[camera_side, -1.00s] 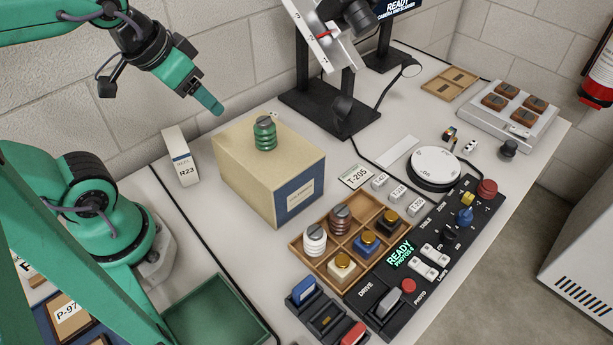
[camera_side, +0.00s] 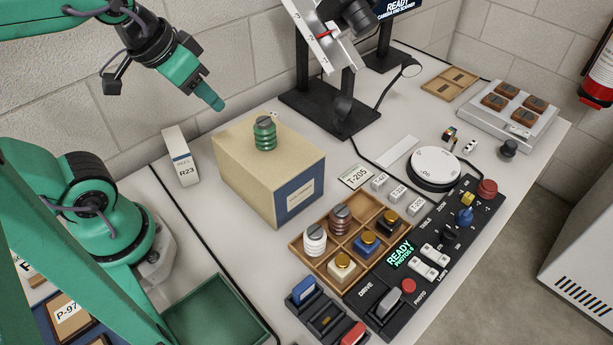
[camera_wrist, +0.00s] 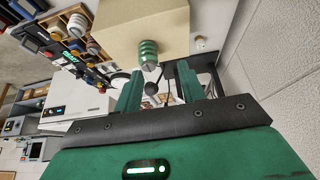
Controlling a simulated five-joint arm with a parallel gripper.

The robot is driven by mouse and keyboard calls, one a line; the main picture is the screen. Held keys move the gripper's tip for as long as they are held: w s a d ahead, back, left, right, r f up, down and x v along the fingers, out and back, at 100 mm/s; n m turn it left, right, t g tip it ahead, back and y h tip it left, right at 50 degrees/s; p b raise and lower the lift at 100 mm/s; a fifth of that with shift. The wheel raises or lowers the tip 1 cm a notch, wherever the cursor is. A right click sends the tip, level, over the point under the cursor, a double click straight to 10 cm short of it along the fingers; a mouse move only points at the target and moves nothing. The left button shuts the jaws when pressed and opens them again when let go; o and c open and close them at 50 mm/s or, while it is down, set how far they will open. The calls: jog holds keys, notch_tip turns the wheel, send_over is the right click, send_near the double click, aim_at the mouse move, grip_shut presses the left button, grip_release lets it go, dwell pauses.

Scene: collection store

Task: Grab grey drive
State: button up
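A light grey drive (camera_side: 388,303) sits upright in the slot marked DRIVE on the black control panel (camera_side: 411,282) in the side view. Left of it a dark rack holds a blue drive (camera_side: 302,289) and a red drive (camera_side: 353,333), with a dark middle slot between them. My gripper (camera_side: 211,99) is in the air at the upper left, far from the grey drive. In the wrist view my gripper (camera_wrist: 160,92) has its two green fingers apart with nothing held between them. I cannot make out the grey drive in the wrist view.
A beige box (camera_side: 232,166) with a green ribbed piece (camera_side: 264,133) on top stands between my gripper and the panel. A wooden tray (camera_side: 323,262) of several small pieces lies behind the rack. A green tray (camera_side: 214,316) is at the lower left.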

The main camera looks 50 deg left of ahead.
jog(key=w+d+g+h, duration=0.1)
jog(key=w+d+g, duration=0.1)
jog(key=w+d, duration=0.5)
jog(key=g+y, duration=0.1)
jog(key=g, duration=0.2)
send_over(391, 297)
jog(key=f, duration=1.4)
jog(key=shift+w+a, duration=0.2)
jog(key=shift+a, duration=0.1)
jog(key=shift+s+d+f, duration=0.15)
jog(key=shift+d+f, duration=0.05)
jog(key=shift+d, duration=0.05)
jog(key=shift+f, duration=3.9)
grip_shut()
